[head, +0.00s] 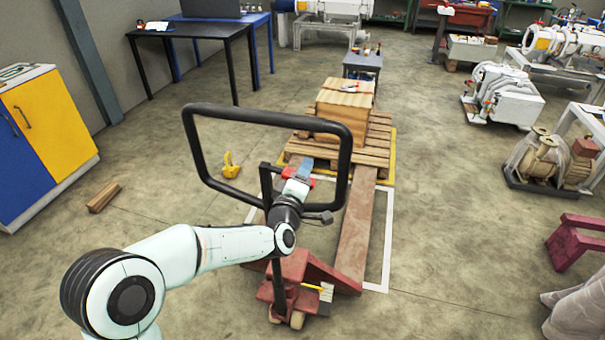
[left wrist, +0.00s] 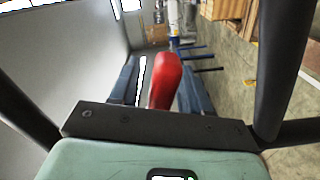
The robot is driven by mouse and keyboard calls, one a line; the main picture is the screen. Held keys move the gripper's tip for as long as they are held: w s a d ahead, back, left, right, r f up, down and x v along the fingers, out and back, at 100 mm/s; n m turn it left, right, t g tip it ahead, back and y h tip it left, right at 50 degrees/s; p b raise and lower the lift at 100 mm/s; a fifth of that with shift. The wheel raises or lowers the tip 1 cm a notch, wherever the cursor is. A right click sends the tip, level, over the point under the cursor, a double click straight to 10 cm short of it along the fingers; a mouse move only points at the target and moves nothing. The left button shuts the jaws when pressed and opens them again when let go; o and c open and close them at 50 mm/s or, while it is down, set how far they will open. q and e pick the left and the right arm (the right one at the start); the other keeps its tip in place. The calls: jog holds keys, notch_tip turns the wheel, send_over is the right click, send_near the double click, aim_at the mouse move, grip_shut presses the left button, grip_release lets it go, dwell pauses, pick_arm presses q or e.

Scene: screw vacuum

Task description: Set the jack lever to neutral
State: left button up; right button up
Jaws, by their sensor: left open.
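The pallet jack (head: 301,270) has a red body and a black loop handle (head: 345,150). My left gripper (head: 304,168) is at the handle, inside the loop's opening. In the left wrist view the red lever (left wrist: 164,82) stands between the two blue fingers of my left gripper (left wrist: 161,85). The fingers are open, with one on each side of the lever. Whether either touches it cannot be told. In the head view, red parts show beside the fingers, and the gripper hides part of them. My right gripper is in neither view.
A wooden pallet (head: 372,150) carrying a wooden box (head: 343,105) sits beyond the jack. A yellow object (head: 231,166) and wood blocks (head: 103,197) lie on the floor at left. A blue and yellow cabinet (head: 45,140) stands far left. Floor around the jack is mostly clear.

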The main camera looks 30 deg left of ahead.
pick_arm(q)
jog(key=shift+c, duration=0.3)
grip_shut()
notch_tip(320, 180, up, 3)
jog(key=n+b, duration=0.3)
jog(key=b, duration=0.2)
jog(key=shift+f+n, duration=0.1)
jog(key=shift+n, duration=0.2)
jog(key=shift+o, duration=0.3)
grip_release()
